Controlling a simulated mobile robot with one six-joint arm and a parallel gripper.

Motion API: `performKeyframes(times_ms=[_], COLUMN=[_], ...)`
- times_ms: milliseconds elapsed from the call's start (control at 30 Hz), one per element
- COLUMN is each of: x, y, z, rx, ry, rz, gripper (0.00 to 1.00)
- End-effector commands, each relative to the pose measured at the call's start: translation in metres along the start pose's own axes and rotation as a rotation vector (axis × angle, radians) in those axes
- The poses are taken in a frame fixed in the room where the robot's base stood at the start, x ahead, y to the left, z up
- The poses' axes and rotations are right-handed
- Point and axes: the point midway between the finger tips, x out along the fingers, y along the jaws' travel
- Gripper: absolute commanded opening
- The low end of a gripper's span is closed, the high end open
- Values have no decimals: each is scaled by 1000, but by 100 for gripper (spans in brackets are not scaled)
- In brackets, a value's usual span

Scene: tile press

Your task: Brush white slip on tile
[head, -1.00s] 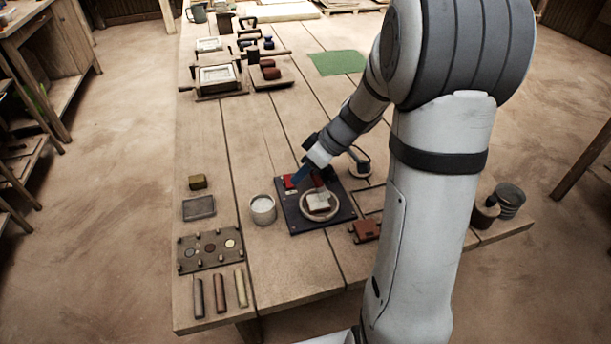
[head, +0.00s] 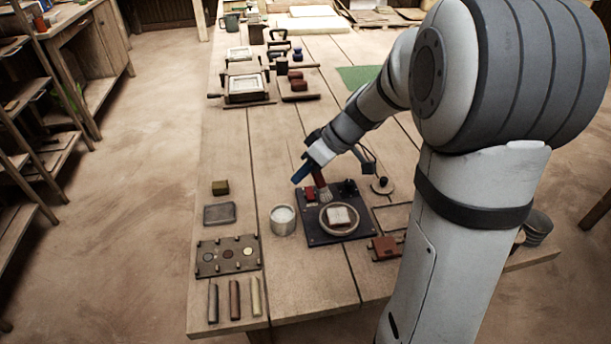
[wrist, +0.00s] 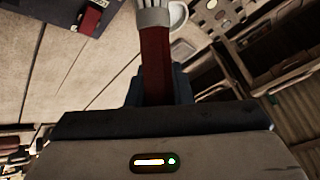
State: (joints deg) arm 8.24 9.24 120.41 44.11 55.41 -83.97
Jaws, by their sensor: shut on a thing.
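My gripper (head: 312,170) is shut on the red handle of a brush (head: 319,184). In the wrist view the brush (wrist: 154,60) points away from my gripper (wrist: 157,88), with a grey ferrule and pale bristles. In the head view the bristles hang just behind a pale tile (head: 341,215), seemingly above the board. The tile lies in a round dish (head: 325,226) on a dark blue board (head: 318,238). Its top is whitish with some brown showing; how evenly it is coated I cannot tell. A cup of white slip (head: 283,221) stands left of the board.
A red block (head: 310,194) sits on the board's back left. A grey pad (head: 219,213), an olive block (head: 220,187) and a studded plate (head: 229,256) are on the left. A brown piece (head: 385,247) lies right. Presses (head: 246,88) stand farther back.

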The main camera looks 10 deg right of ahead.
Motion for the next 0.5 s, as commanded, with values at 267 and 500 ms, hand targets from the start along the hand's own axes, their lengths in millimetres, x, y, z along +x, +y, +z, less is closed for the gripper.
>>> performKeyframes(times_ms=[267, 500], x=[-22, -24], y=[-6, -7], z=[-13, -14], rx=[-1, 1], ry=[0, 0], rz=[1, 2], gripper=[0, 0])
